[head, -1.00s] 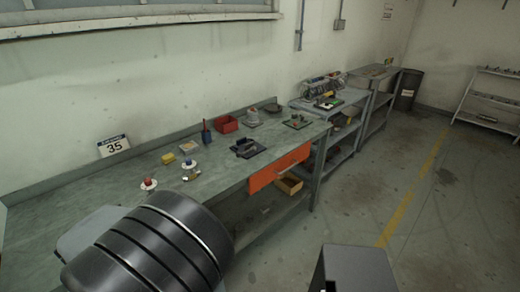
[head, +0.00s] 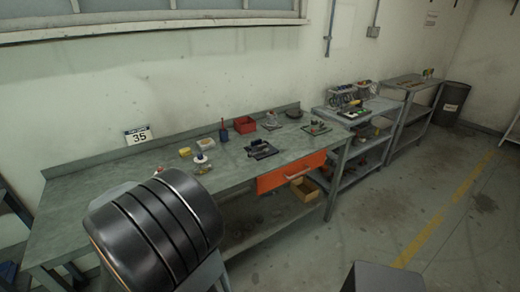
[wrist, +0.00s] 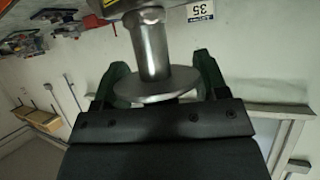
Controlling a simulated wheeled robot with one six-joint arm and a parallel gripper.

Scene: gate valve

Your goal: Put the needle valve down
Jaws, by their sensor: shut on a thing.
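My gripper (wrist: 160,85) is shut on a grey metal part, which I take to be the needle valve (wrist: 153,48). In the wrist view a thick round stem rises from a flat disc, with the disc between the two dark green fingers. The upper end of the valve is cut off by the top of the frame. The long grey-green workbench (head: 100,190) lies behind my arm.
On the bench stand a white disc with a blue knob (head: 201,158), a yellow block (head: 185,152), a blue cup (head: 223,134), a red bin (head: 244,125) and a dark tray (head: 262,150). An orange drawer (head: 291,172) juts from the front. The bench's left part looks clear.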

